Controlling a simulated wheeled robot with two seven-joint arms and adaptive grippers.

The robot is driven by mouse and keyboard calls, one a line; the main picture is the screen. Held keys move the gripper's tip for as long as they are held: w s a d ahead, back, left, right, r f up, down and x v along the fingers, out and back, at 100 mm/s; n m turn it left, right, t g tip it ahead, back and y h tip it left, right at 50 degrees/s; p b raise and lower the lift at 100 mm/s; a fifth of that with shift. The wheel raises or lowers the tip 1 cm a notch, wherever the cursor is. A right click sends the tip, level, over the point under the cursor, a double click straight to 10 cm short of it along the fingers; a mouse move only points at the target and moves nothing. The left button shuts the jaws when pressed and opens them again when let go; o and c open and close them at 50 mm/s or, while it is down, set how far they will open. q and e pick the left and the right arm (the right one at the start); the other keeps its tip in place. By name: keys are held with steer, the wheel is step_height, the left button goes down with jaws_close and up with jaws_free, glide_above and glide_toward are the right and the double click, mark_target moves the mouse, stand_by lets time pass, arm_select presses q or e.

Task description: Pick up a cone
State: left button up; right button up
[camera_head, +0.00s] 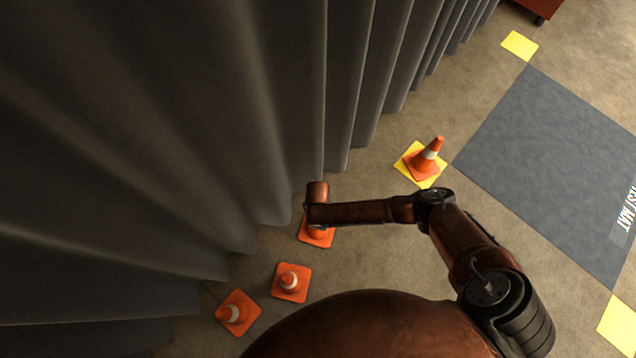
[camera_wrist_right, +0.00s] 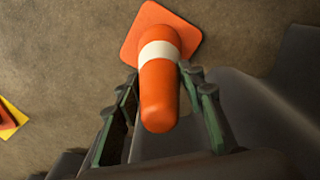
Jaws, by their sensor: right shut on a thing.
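An orange cone with a white band (camera_wrist_right: 160,95) is between the fingers of my right gripper (camera_wrist_right: 158,77), which is shut on it. In the head view the cone's orange base (camera_head: 316,241) shows under my right wrist, which hides most of the cone and the gripper. I cannot tell whether the base touches the floor. Two more cones stand nearer the bottom, one (camera_head: 291,282) beside the curtain and one (camera_head: 237,313) further left. Another cone (camera_head: 425,160) stands on a yellow square (camera_head: 406,168) to the right. My left gripper is not in view.
A dark pleated curtain (camera_head: 230,120) hangs close to the left of the cones. A grey mat (camera_head: 555,160) lies at right, with yellow squares at its corners (camera_head: 519,45) (camera_head: 617,325). A dark red object (camera_head: 540,7) is at the top right.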

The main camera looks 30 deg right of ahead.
jaws_close()
stand_by(0.5)
